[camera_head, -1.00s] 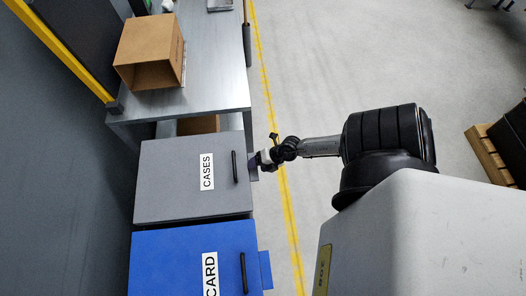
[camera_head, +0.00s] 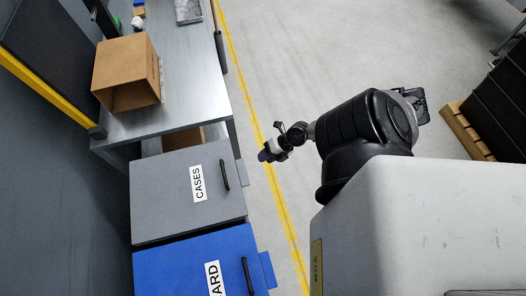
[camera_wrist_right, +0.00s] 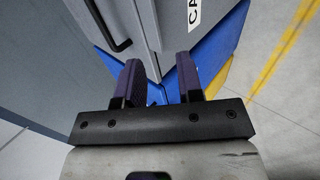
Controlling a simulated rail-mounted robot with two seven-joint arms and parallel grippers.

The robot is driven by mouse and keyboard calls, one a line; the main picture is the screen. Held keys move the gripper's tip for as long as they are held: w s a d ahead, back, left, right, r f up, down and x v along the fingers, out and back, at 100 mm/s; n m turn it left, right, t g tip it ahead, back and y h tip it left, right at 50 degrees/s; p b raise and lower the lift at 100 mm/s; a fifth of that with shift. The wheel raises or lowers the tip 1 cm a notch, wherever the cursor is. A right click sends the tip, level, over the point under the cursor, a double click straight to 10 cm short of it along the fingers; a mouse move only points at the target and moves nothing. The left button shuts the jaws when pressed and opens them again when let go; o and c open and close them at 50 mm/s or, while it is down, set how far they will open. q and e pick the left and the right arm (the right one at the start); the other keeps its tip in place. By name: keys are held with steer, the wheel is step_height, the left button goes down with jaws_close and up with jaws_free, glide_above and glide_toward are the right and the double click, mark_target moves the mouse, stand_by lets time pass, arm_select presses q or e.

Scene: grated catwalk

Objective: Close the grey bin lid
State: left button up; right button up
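The grey bin lid (camera_head: 165,205), labelled CASES and with a black bar handle (camera_head: 224,175), lies flat over its bin in the head view, looking level with the blue lid beside it. My right gripper (camera_head: 265,156) is to the right of the lid's far right corner, apart from it, over the floor by the yellow line. In the right wrist view my gripper (camera_wrist_right: 160,85) has its two dark fingers apart with nothing between them. The grey bin (camera_wrist_right: 175,30) with part of its label and the handle (camera_wrist_right: 107,28) show beyond the fingertips. My left gripper is out of view.
A blue-lidded bin (camera_head: 185,268) stands directly beside the grey one. Behind them is a metal bench (camera_head: 190,90) with an open cardboard box (camera_head: 125,72) and small items. A dark stack on a wooden pallet (camera_head: 470,130) is at far right. The floor between is clear.

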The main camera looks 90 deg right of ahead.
steer(key=shift+v, duration=1.15)
